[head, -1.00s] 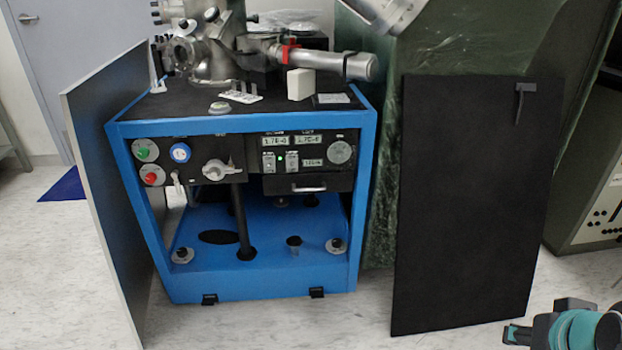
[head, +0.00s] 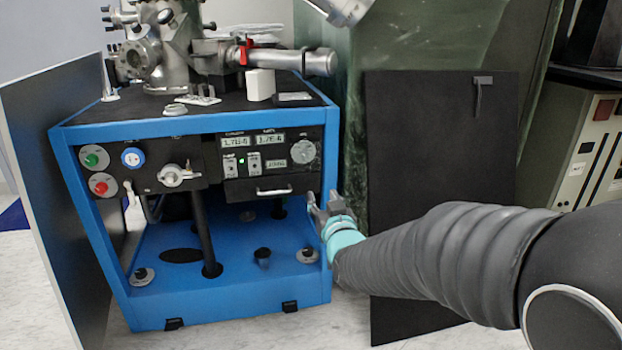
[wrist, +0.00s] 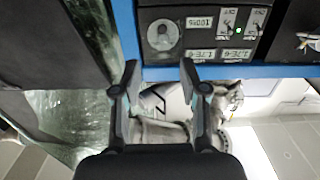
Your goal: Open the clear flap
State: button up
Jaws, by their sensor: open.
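A blue-framed machine (head: 230,316) stands on the floor with a black control panel. On its right part, below the displays and switches, is a dark flap-like front with a silver handle (head: 273,191). It looks shut; I cannot tell whether it is clear. My gripper (head: 328,208) is open and empty, by the machine's right front post, to the right of the handle and slightly lower. In the wrist view, my open gripper (wrist: 159,68) shows below the upside-down display panel (wrist: 199,24). The handle is not visible there.
A black panel with a hook (head: 440,130) stands right of the machine, partly behind my arm. A grey panel (head: 62,180) stands at the left. A metal chamber (head: 145,55) sits on top. The machine's lower bay is open at the front.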

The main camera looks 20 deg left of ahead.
aim_at(308, 171)
jog(key=x, duration=1.4)
jog(key=shift+s+a+r, duration=0.1)
jog(key=shift+a, duration=0.15)
